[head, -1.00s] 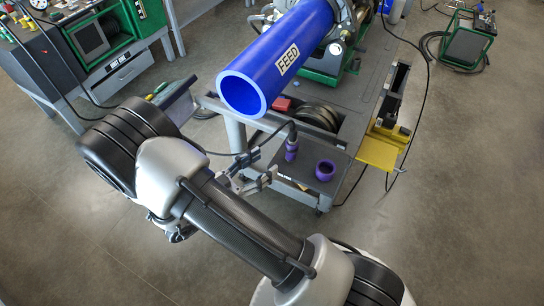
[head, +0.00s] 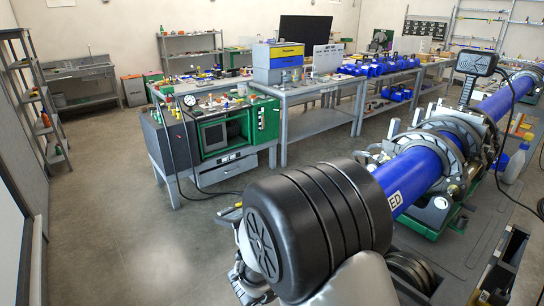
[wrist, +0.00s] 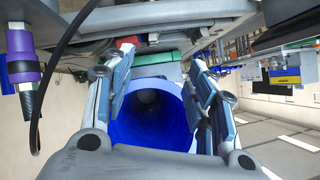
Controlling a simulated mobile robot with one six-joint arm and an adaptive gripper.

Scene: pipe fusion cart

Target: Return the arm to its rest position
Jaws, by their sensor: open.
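My arm (head: 310,225) fills the bottom middle of the head view, its black ribbed joint in front of the blue pipe (head: 415,175). My gripper (wrist: 162,62) shows in the wrist view with its two fingers spread apart and nothing held between them. The open end of the blue pipe (wrist: 150,120) shows beyond and between the fingers, apparently apart from them. A purple-collared tool (wrist: 28,72) with a cable is at the left of the wrist view. The wrist picture looks upside down. The gripper's fingers cannot be made out in the head view.
The cart (head: 478,235) with the clamped pipe stands at the right. A green-and-grey control bench (head: 215,150) is just beyond my arm. Workbenches (head: 300,95) line the back and a shelf rack (head: 42,120) stands at the left. The floor (head: 110,220) at the left is clear.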

